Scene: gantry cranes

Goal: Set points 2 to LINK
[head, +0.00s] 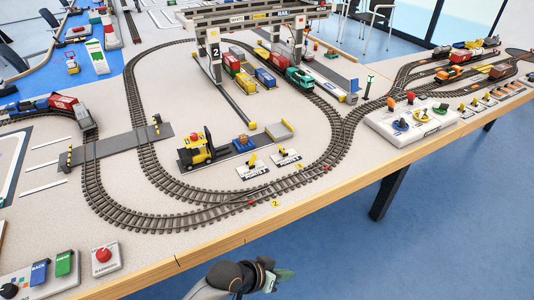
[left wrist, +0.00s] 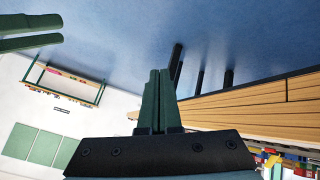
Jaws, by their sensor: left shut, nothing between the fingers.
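Two small lever stands with yellow-black handles sit on white label plates inside the track loop in the head view. The left stand (head: 252,168) and the right stand (head: 285,156) carry print too small to read surely. A yellow tag marked 2 (head: 275,204) lies by the front track, near a red marker. My left gripper (head: 284,274) is off the table's front edge, over the floor, well apart from the levers. In the left wrist view its green fingers (left wrist: 157,90) are together and empty. Two green bars at the upper left look like my right gripper's fingers (left wrist: 40,30), with a narrow gap.
A yellow forklift (head: 198,150) stands left of the levers, and a gantry crane (head: 240,20) behind. A white control panel (head: 415,122) is at the right. Blue and green buttons and a red-button box (head: 104,256) are at the front left. The floor before the table is clear.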

